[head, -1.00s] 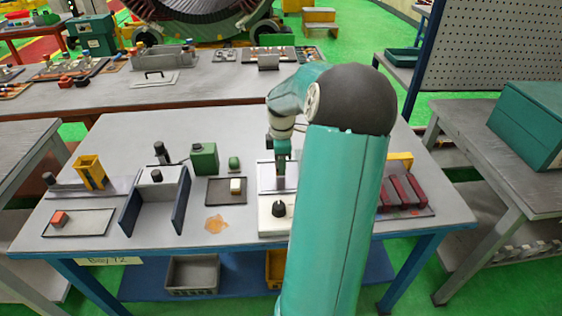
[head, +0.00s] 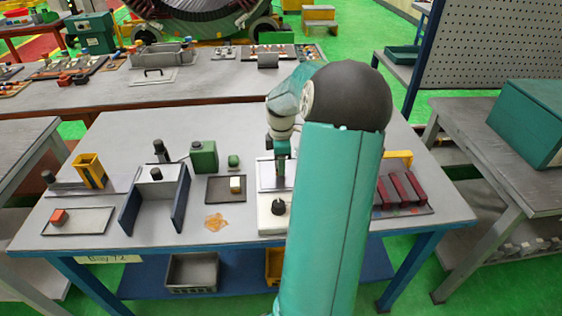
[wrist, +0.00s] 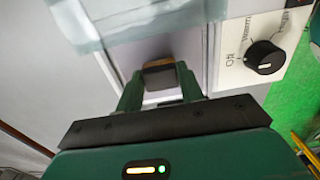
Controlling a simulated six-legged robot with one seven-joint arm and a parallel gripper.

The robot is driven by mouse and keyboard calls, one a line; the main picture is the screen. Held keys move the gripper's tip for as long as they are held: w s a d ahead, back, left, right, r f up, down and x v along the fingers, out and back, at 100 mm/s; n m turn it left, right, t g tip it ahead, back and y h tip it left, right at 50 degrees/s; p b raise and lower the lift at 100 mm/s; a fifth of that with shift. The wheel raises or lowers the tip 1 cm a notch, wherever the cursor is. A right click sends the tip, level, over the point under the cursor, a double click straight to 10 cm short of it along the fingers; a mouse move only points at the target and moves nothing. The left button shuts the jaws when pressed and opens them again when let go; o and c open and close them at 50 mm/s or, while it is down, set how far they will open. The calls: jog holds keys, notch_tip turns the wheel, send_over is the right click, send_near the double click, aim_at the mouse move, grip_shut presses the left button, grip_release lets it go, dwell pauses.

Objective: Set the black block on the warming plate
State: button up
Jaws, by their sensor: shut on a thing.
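The warming plate (head: 265,185) is a pale plate with a dark rim, joined to a white control panel with a black knob (head: 278,208). The knob also shows in the wrist view (wrist: 264,57). My gripper (head: 280,168) points down over the plate. In the wrist view my gripper (wrist: 158,78) has its two green fingers shut on the black block (wrist: 160,80), which shows a brownish edge. The block is over the pale plate surface (wrist: 192,48). I cannot tell whether its underside touches the plate. My arm covers part of the bench to the right in the head view.
A small dark tray (head: 217,190) with a cream block (head: 235,185) lies left of the plate. A green canister (head: 204,157) stands behind it. Dark red bars (head: 402,188) lie to the right. A blue-walled fixture (head: 155,195) stands further left.

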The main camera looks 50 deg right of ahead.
jog(key=shift+f, duration=0.35)
dwell(0.4)
jog(key=o, duration=1.3)
jog(key=shift+r, duration=3.5)
